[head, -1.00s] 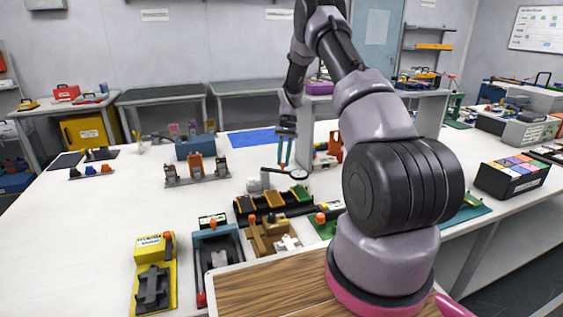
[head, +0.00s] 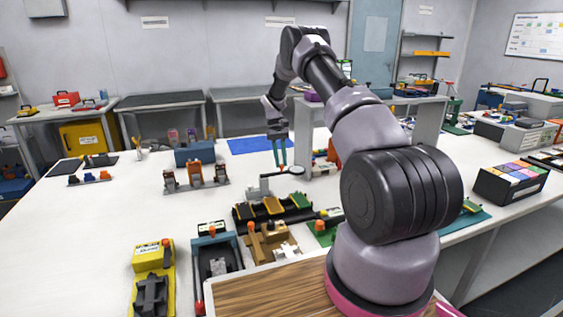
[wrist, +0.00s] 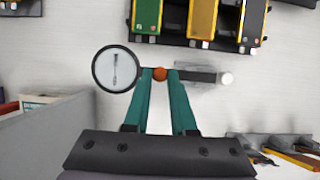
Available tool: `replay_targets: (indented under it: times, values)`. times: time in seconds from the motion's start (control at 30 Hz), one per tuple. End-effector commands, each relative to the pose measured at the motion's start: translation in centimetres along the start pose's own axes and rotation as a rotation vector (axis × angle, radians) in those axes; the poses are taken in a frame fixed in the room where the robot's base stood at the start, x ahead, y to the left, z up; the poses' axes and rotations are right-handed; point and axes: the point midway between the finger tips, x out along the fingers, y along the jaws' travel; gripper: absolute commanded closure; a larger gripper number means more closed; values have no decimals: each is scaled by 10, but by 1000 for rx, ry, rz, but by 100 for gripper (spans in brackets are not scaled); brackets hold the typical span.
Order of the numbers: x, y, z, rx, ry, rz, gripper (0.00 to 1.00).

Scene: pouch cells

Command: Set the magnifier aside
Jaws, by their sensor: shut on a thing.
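The magnifier (wrist: 117,69) shows in the wrist view as a round lens with a dark rim, on an arm that passes between my fingertips. My gripper (wrist: 160,77) has teal fingers shut on an orange knob (wrist: 160,72) of the magnifier's arm. In the head view, my gripper (head: 280,163) points down over the white table, and the magnifier's dark lens (head: 297,169) shows just right of the fingertips. The magnifier's light stand (head: 265,184) is left of and below the fingertips.
A black tray (head: 240,214) with green and yellow pouch cells lies in front of the magnifier. A grey upright panel (head: 303,140) stands close on the right. A fixture with orange clamps (head: 195,178) is to the left. A blue mat (head: 250,146) lies behind.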

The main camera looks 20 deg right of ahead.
Motion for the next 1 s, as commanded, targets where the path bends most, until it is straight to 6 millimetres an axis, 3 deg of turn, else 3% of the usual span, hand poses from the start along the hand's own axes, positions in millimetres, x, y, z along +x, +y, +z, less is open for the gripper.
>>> replay_targets:
  times: [0.47,0.5,0.57,0.87,1.0]
  values:
    - [-1,0,-2,-14,3,7,100]
    - [-1,0,-2,-14,3,7,68]
    - [-1,0,-2,-14,3,7,45]
    - [-1,0,-1,-13,1,6,45]
    - [-10,0,-2,-13,3,6,45]
